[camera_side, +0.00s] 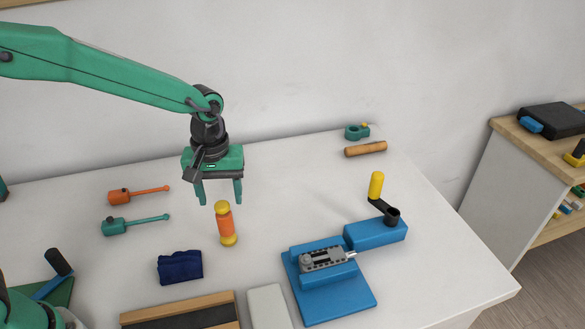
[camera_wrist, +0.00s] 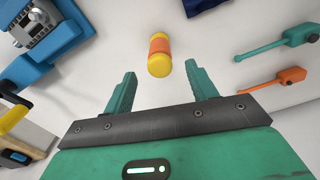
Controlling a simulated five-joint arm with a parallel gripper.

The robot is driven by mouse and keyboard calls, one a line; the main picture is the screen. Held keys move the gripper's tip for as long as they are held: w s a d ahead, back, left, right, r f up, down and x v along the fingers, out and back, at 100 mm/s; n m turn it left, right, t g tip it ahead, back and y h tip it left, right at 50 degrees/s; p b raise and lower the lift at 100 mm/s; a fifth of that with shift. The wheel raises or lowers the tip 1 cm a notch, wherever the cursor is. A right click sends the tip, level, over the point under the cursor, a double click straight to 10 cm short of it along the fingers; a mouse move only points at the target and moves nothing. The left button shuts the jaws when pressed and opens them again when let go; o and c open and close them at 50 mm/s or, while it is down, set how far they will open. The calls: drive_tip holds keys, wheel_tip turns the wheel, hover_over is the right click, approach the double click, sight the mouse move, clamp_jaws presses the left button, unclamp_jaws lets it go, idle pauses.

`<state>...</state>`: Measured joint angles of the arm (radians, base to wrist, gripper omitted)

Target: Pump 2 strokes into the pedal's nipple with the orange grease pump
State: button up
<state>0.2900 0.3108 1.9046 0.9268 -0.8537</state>
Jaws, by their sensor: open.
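An orange tool with a dark knob and a thin, round-tipped rod, apparently the orange grease pump, lies at the bench's left (camera_side: 120,196); it also shows at the right of the wrist view (camera_wrist: 292,76). A teal tool of the same shape (camera_side: 116,227) lies in front of it. The grey pedal (camera_side: 325,259) sits in a blue vise (camera_side: 330,296) at the right. I cannot make out its nipple. My gripper (camera_side: 220,198) is open and empty, above an orange cylinder with yellow ends (camera_side: 225,225), which shows beyond the fingertips in the wrist view (camera_wrist: 159,46).
A navy cloth (camera_side: 180,267) lies in front of the cylinder. A wood-edged tray (camera_side: 180,313) and a pale block (camera_side: 269,307) lie at the front. The vise's yellow-handled crank (camera_side: 376,186) stands up. A wooden rod (camera_side: 366,149) and a green clamp-like part (camera_side: 357,132) lie at the back.

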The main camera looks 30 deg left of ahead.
sight(222, 208)
drive_tip(key=shift+s+d+f, duration=0.1)
drive_tip(key=shift+f, duration=3.8)
drive_tip(key=c, duration=1.2)
drive_tip(key=shift+r, duration=0.2)
drive_tip(key=shift+r, duration=0.55)
drive_tip(key=r, duration=0.3)
drive_tip(key=shift+s+d+r, duration=0.15)
drive_tip(key=shift+s+d, duration=0.15)
drive_tip(key=s+d+r, duration=0.4)
drive_tip(key=s, duration=0.1)
drive_tip(key=s+d+r, duration=0.2)
drive_tip(key=s+d, duration=0.1)
drive_tip(key=shift+d+r, duration=0.1)
drive_tip(key=shift+r, duration=0.05)
